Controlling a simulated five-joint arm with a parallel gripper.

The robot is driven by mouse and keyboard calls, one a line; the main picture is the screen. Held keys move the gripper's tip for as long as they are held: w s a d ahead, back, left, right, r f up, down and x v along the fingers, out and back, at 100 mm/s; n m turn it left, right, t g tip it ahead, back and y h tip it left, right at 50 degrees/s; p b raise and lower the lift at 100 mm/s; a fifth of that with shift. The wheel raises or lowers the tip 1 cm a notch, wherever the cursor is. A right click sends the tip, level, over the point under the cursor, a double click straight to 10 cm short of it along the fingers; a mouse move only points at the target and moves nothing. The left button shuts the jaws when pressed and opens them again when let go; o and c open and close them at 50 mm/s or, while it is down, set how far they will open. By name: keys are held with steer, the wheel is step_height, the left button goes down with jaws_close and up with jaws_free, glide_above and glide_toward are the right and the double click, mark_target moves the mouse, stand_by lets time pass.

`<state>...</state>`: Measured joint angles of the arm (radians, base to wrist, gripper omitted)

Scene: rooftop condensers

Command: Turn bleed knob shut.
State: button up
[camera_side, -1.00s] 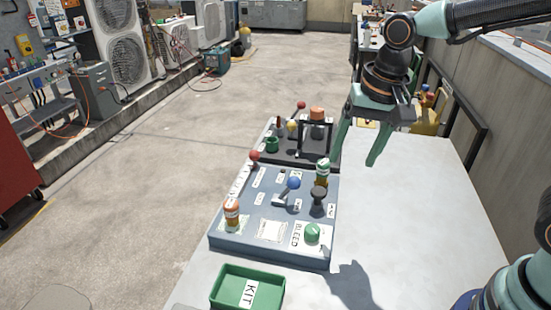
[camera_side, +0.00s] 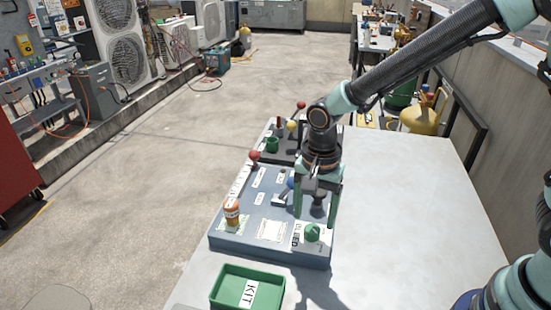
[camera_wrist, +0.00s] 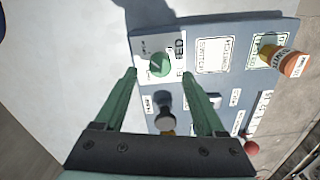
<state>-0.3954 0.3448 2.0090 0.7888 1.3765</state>
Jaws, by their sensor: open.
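The green bleed knob (camera_side: 312,232) sits at the near right corner of the grey-blue panel (camera_side: 232,243), by a "BLEED" label. In the wrist view the knob (camera_wrist: 160,64) shows ahead of and between the fingertips, with a dark line on its top. My gripper (camera_side: 315,222) is open and empty, pointing down over the panel's right side. In the wrist view its green fingers (camera_wrist: 160,72) stand on both sides of a black knob (camera_wrist: 165,108). I cannot tell the exact height of the fingertips above the panel.
A green KIT tray (camera_side: 222,285) lies in front. The white table (camera_side: 420,210) is clear to the right.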

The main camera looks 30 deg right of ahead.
mark_target(313, 228)
steer(key=shift+f, duration=2.05)
steer(key=shift+c, duration=0.4)
jaws_close()
